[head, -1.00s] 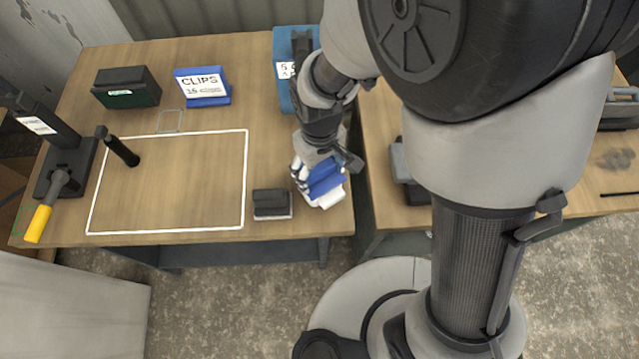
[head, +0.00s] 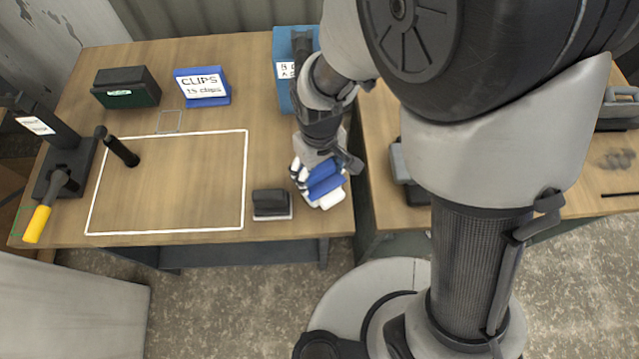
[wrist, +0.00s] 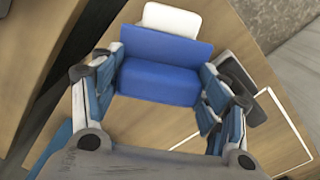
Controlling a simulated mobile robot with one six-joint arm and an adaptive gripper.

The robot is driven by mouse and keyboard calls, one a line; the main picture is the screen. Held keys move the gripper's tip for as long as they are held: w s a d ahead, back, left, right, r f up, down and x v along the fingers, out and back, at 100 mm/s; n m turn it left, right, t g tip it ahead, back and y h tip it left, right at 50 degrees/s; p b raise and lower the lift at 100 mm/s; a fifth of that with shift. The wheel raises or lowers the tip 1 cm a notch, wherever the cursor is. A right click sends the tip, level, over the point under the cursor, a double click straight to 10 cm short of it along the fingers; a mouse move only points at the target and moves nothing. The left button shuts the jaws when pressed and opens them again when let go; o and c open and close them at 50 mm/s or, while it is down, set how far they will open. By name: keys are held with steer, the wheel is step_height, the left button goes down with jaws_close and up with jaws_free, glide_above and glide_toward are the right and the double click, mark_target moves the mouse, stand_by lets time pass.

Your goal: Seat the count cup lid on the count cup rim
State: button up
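My gripper (head: 320,178) is at the front right of the left table, pointing down. In the wrist view its two padded fingers press against opposite sides of a blue block-like piece (wrist: 160,80), which looks like the count cup lid. The blue piece also shows between the fingers in the head view (head: 325,187). A white part (wrist: 172,20) sticks out beyond its far edge, and shows low beside it in the head view (head: 333,199). Whether this white part belongs to the count cup or to the blue piece I cannot tell. No cup rim is clearly visible.
A dark block on a white base (head: 271,204) stands just left of my gripper. A white outlined area (head: 167,232) is mostly clear. Behind are a blue CLIPS box (head: 203,101), a dark green box (head: 127,97) and a blue bin (head: 283,92). A toggle-clamp fixture (head: 66,160) stands at left.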

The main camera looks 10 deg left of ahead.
steer(key=shift+o, duration=0.2)
steer(key=shift+r, duration=0.15)
stand_by(0.3)
steer(key=shift+r+p, duration=1.35)
steer(key=shift+r, duration=0.2)
steer(key=shift+r, duration=0.1)
steer(key=shift+o, duration=0.4)
steer(key=o, duration=0.5)
steer(key=shift+c, duration=0.2)
steer(key=c, duration=0.5)
steer(key=shift+c, duration=0.2)
